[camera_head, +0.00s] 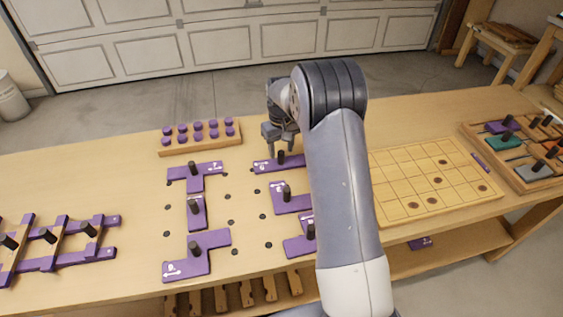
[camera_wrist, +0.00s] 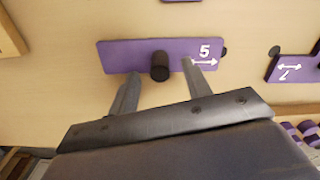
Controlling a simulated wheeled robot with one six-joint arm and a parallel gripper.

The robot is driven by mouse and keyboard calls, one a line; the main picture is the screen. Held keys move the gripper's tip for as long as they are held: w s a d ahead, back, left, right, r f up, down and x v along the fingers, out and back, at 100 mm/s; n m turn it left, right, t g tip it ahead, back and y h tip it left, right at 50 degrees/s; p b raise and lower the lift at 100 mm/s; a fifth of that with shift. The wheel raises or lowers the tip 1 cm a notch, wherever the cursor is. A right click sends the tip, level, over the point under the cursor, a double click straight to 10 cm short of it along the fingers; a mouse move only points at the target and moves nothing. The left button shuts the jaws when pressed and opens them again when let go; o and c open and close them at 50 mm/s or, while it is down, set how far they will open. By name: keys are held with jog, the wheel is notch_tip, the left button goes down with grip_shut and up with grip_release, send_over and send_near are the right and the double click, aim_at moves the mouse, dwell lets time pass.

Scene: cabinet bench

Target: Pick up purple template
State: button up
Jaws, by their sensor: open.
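Several purple templates with black peg handles lie on the wooden bench. My gripper (camera_head: 280,137) is over the back one, a straight purple template (camera_head: 266,165) with a black handle (camera_head: 281,157). In the wrist view this purple template (camera_wrist: 130,54) is marked 5 with a double arrow. Its black handle (camera_wrist: 159,66) stands between and just ahead of my two open fingers (camera_wrist: 158,80). The fingers look empty. Whether they touch the template I cannot tell. Other purple templates lie at left (camera_head: 199,179) and in front (camera_head: 290,198); my arm hides part of the front ones.
A wooden rack (camera_head: 200,137) with several purple knobs stands at the back left. A gridded board (camera_head: 432,181) lies right of my arm. A compartment tray (camera_head: 520,150) with coloured pieces sits at the far right. Purple-edged wooden frames (camera_head: 60,243) lie at the left.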

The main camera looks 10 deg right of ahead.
aim_at(281, 152)
jog(key=shift+w+f, duration=0.15)
jog(key=shift+f, duration=1.55)
grip_shut()
